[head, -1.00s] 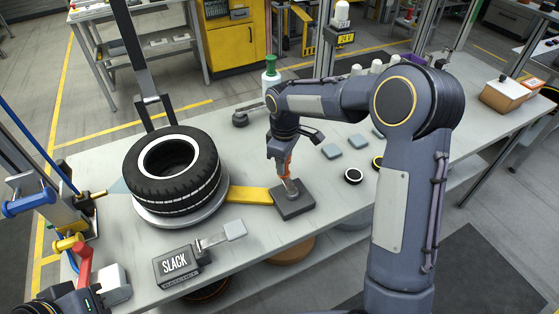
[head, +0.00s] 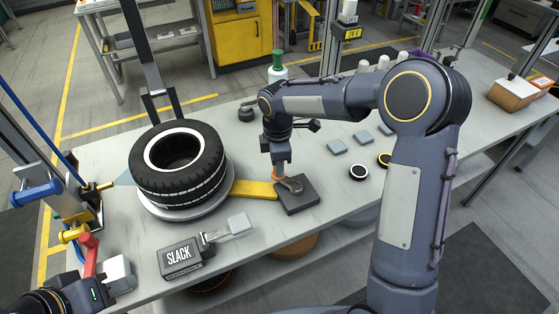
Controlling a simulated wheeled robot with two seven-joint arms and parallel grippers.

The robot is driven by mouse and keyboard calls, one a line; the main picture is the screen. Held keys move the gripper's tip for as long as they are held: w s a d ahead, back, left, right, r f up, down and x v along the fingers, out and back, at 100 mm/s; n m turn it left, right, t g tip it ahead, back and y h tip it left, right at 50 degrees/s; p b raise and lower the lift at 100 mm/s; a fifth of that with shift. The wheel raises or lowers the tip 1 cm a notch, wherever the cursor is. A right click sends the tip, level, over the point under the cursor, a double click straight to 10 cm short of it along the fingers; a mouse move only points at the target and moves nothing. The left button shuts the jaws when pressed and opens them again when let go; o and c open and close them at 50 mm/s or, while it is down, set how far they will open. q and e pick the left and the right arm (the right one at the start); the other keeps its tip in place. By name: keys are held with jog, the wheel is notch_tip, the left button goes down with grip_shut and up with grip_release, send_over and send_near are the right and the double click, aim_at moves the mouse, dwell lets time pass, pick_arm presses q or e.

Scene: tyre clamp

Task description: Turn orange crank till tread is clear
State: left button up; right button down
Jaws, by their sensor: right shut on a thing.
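The orange crank handle (head: 278,173) stands at the left edge of a dark crank block (head: 299,199). Its grey crank arm (head: 291,185) points from the handle to the right over the block. My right gripper (head: 278,166) reaches down from above and is shut on the handle; its fingers are partly hidden. The black tyre (head: 180,185) lies flat on a round grey plate (head: 170,211), with its tread facing outward. A yellow arm (head: 254,189) runs between plate and block. My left gripper (head: 98,291) is at the lower left, its fingers not clearly visible.
A dark box reading "SLACK" (head: 180,259) stands in front of the tyre. A red lever (head: 90,254) and blue-handled post (head: 38,193) are at the left.

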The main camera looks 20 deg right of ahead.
jog(key=shift+a+r, duration=0.1)
dwell(0.3)
jog(key=c, duration=1.2)
grip_release()
notch_tip(320, 180, up, 8)
jog(key=shift+f+b, duration=0.1)
jog(key=shift+b, duration=0.35)
